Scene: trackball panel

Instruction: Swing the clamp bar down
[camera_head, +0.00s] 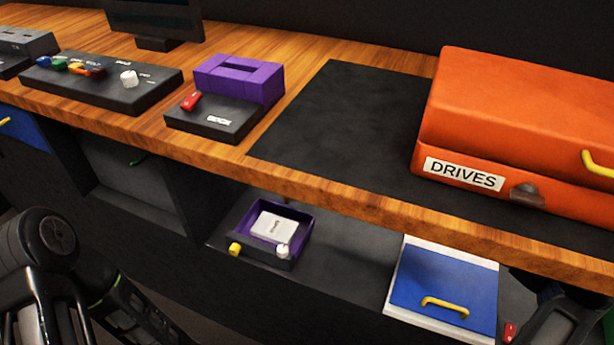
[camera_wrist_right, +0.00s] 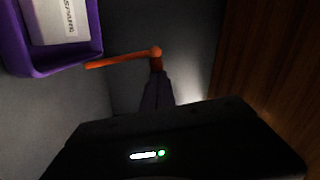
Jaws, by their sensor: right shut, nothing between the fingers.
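The clamp bar is the thin orange bar (camera_wrist_right: 120,60) in the right wrist view. It lies nearly level, with a rounded end (camera_wrist_right: 156,51) at its right and its left end near the purple tray (camera_wrist_right: 60,66). The tray holds a white labelled block (camera_wrist_right: 58,18). My left gripper is not in view.
The wooden tabletop edge (camera_head: 340,203) overhangs the shelf. A yellow knob (camera_head: 235,249) and a white knob (camera_head: 282,251) sit at the tray's front. A blue panel with a yellow handle (camera_head: 445,307) lies to the right. A wooden surface (camera_wrist_right: 275,70) bounds the wrist view's right side.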

